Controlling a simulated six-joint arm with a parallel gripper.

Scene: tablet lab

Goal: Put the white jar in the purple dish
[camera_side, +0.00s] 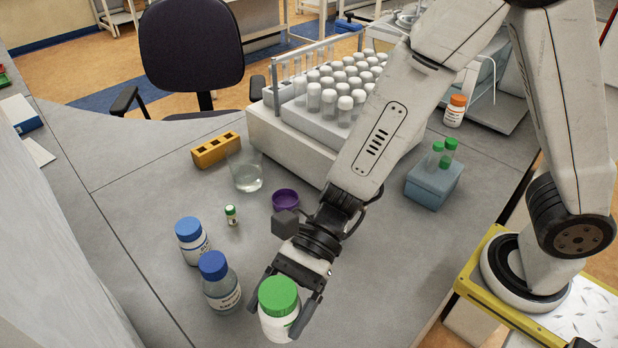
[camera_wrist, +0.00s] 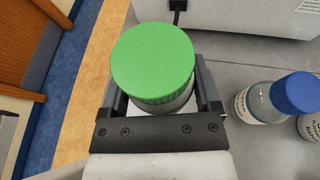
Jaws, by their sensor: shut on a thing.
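A white jar with a green lid (camera_side: 279,308) is between the fingers of my gripper (camera_side: 285,300), which is shut on it. The jar is at the front of the bench in the side view; I cannot tell how far it is above the surface. In the wrist view the green lid of the jar (camera_wrist: 153,63) fills the space between my fingers (camera_wrist: 160,95). The small purple dish (camera_side: 285,200) stands on the bench behind my gripper, in front of the white tube machine. The dish is not in the wrist view.
Two blue-capped bottles (camera_side: 219,283) (camera_side: 192,241) stand left of my gripper. A small green-capped vial (camera_side: 231,215), a glass beaker (camera_side: 246,172) and a yellow rack (camera_side: 216,150) stand near the dish. A blue block with green-capped tubes (camera_side: 434,184) is at the right. Bare bench lies left of the bottles.

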